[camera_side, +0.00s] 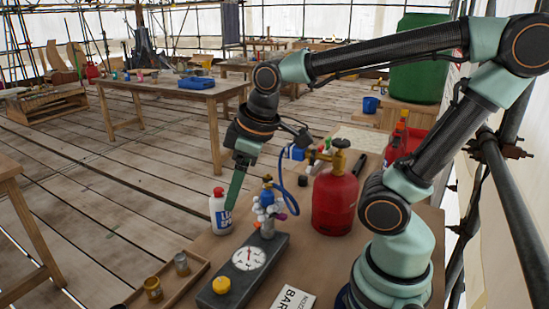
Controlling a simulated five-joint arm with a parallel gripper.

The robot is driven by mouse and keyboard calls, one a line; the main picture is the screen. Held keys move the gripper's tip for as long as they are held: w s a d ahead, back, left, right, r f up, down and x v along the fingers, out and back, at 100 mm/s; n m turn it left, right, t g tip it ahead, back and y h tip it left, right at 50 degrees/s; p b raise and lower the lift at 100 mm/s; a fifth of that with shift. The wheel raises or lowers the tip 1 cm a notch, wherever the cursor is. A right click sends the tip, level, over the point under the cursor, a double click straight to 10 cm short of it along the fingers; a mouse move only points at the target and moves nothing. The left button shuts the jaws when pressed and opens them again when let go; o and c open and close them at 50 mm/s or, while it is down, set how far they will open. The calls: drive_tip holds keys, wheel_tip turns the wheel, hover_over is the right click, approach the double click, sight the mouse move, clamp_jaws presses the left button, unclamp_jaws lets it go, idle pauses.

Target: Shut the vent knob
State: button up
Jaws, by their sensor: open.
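A dark grey box (268,262) on the workbench carries a round white dial (249,258) and a yellow knob (221,285). A small valve assembly (267,208) with blue, white and pink parts stands at the box's far end. None of the knobs can be read as the vent knob for certain.
A red gas cylinder (336,200) with a brass valve stands right of the assembly, and a blue hose (283,190) runs near it. A "BAR" card (293,298) lies in front.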

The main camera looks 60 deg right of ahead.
sight(221, 282)
drive_tip(key=a+f+n+g, duration=0.4)
drive_tip(key=a+f+n, duration=0.25)
drive_tip(key=n, duration=0.45)
drive_tip(key=f, duration=1.1)
drive_tip(key=shift+w+a+f, duration=0.15)
drive_tip(key=shift+w+f, duration=0.15)
drive_tip(key=shift+f, duration=0.05)
clamp_jaws()
